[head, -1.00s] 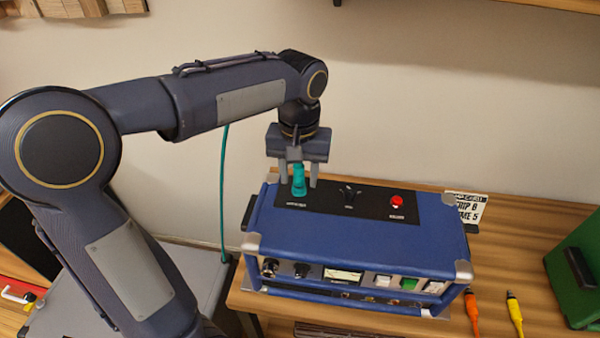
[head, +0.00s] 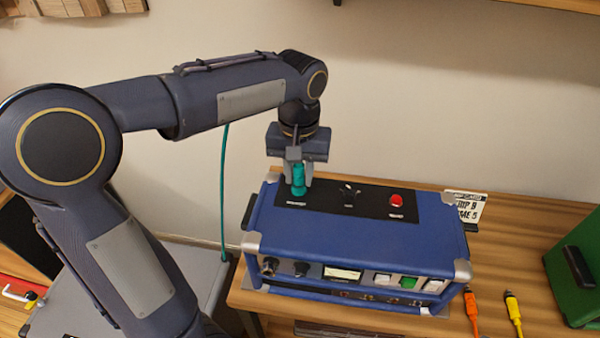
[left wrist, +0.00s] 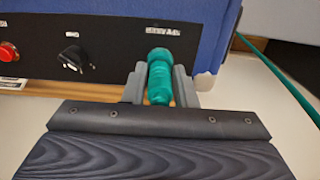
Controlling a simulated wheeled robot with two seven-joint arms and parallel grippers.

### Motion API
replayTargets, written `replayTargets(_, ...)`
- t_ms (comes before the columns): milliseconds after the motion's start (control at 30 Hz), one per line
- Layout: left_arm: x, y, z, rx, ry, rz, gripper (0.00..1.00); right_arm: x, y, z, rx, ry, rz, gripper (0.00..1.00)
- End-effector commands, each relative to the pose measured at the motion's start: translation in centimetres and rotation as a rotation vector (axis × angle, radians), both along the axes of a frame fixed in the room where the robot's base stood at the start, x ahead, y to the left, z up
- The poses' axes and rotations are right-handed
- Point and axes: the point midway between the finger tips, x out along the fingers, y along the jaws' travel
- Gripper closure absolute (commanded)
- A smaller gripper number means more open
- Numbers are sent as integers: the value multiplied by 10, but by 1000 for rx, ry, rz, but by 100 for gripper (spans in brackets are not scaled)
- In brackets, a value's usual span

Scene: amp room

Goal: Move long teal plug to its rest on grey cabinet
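The long teal plug (head: 298,180) stands upright at the left end of the black panel on top of the blue amp (head: 350,232). My left gripper (head: 298,182) points down over it, with its fingers closed in on both sides of the plug. The left wrist view shows the teal plug (left wrist: 160,76) between the two fingers, which appear to touch it. The plug's lower end meets the panel. The grey cabinet (head: 205,275) is at the lower left, partly hidden behind my left arm. My right gripper is not in view.
A teal cable (head: 223,190) hangs behind my left arm down to the cabinet. The panel also has a black switch (head: 349,194) and a red button (head: 396,199). Orange (head: 472,312) and yellow (head: 514,314) plugs and a green case (head: 576,268) are at right.

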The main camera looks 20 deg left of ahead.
Motion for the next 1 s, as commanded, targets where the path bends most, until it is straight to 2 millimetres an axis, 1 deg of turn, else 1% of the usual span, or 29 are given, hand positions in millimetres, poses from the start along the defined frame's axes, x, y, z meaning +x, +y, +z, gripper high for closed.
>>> replayTargets(33, 0, 0, 0, 0, 0, 0, 82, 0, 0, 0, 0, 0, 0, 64)
replayTargets(167, 0, 0, 0, 0, 0, 0, 99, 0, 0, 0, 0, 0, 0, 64)
replayTargets(200, 0, 0, 0, 0, 0, 0, 100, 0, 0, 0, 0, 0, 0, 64)
replayTargets(467, 0, 0, 2, 0, -1, 0, 100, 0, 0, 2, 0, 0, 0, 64)
replayTargets(1000, 0, 0, 24, -1, -1, 0, 100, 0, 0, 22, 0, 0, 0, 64)
